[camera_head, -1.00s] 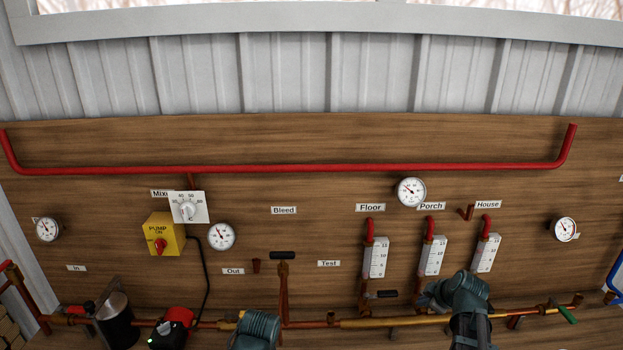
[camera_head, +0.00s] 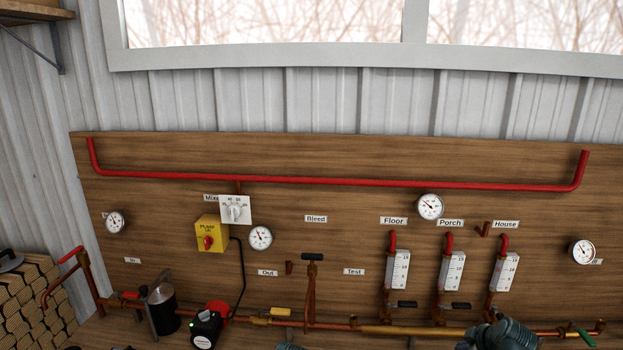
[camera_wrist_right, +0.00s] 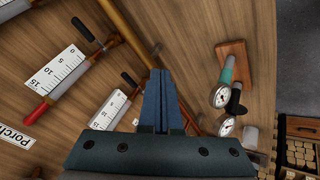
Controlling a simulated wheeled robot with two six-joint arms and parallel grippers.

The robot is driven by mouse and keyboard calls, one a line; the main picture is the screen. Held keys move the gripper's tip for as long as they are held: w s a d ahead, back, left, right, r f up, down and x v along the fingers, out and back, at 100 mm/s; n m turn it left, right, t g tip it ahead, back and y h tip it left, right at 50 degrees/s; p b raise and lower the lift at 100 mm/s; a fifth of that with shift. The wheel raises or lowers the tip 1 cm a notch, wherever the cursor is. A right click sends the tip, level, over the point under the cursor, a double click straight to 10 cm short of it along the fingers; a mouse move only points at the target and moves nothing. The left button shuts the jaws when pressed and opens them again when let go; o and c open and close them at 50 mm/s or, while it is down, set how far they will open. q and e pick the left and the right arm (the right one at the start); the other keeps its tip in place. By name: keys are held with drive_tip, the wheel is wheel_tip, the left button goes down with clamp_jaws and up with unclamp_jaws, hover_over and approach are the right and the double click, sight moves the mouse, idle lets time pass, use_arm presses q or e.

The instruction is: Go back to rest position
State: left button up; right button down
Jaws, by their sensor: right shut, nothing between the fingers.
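My right gripper (camera_wrist_right: 160,78) shows in the right wrist view, with its two blue fingers together and nothing between them. The fingers stand out in front of the wooden board, and I see no contact with it. In the head view only a grey-teal part of my right arm (camera_head: 497,333) shows at the bottom edge, below the House flow meter (camera_head: 504,272). A sliver of my left arm (camera_head: 290,346) shows at the bottom edge. The left gripper's fingers are out of frame.
Stacked firewood (camera_head: 35,300) stands at the left.

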drive_tip(key=s+a+f+m+g+y, duration=0.1)
drive_tip(key=s+a+f+g, duration=0.15)
drive_tip(key=a, duration=0.75)
drive_tip(key=s+a+f+m+g, duration=0.1)
drive_tip(key=s+a+g, duration=0.15)
drive_tip(key=a, duration=0.65)
drive_tip(key=s+a+m+g+h, duration=0.2)
drive_tip(key=s+a+m+h, duration=0.1)
drive_tip(key=s+a, duration=1)
drive_tip(key=shift+a+f+m+g, duration=0.4)
drive_tip(key=shift+a+m, duration=0.2)
drive_tip(key=shift+a, duration=0.15)
